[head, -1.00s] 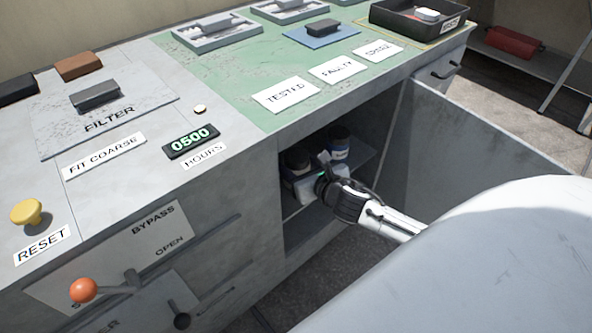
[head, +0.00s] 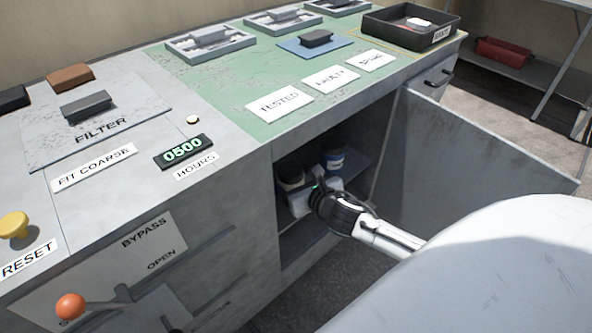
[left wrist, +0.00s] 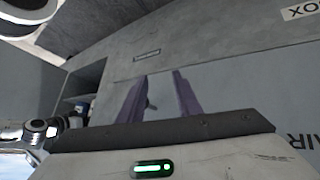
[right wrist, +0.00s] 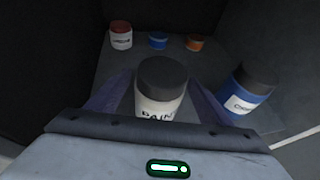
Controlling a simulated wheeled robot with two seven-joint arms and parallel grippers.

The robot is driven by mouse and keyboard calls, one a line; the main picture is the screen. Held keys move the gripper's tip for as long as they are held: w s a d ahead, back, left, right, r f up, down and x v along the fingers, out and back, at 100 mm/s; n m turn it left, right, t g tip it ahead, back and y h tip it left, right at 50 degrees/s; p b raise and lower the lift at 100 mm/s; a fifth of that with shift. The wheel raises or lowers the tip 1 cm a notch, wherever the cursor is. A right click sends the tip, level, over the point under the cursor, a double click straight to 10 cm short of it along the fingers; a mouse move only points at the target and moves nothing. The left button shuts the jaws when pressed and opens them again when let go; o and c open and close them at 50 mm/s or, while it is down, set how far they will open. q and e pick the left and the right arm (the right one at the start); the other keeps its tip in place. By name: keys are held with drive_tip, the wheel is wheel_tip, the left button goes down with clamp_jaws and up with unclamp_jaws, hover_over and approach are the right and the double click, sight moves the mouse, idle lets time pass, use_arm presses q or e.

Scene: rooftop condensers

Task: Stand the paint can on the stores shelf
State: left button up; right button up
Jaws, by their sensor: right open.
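The paint can (right wrist: 161,88) has a dark lid and a pale label reading "PAIN". It stands upright inside the open cupboard of the bench, on the shelf (right wrist: 120,70). In the right wrist view my right gripper (right wrist: 160,100) is open, with one finger on each side of the can. I cannot tell whether the fingers touch it. In the head view the right gripper (head: 314,190) reaches into the cupboard, and its fingertips are hidden. My left gripper (left wrist: 160,90) is open and empty in the left wrist view, facing the grey bench front; it is outside the head view.
A blue can (right wrist: 249,92) stands close right of the paint can. Behind are a red-lidded jar (right wrist: 121,35), a small blue pot (right wrist: 158,40) and an orange pot (right wrist: 195,43). The open cupboard door (head: 470,160) bounds the right side. A black tray (head: 410,28) sits on the bench.

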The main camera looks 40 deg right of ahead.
use_arm(q)
drive_tip(key=p, duration=0.1)
drive_tip(key=a+r+p, duration=0.1)
drive_tip(key=a+n+t+y+p, duration=0.1)
drive_tip(key=shift+s+a+r+p, duration=0.1)
drive_tip(key=shift+s+r+p, duration=0.15)
drive_tip(key=shift+p, duration=0.15)
use_arm(e)
drive_tip(key=v, duration=1.2)
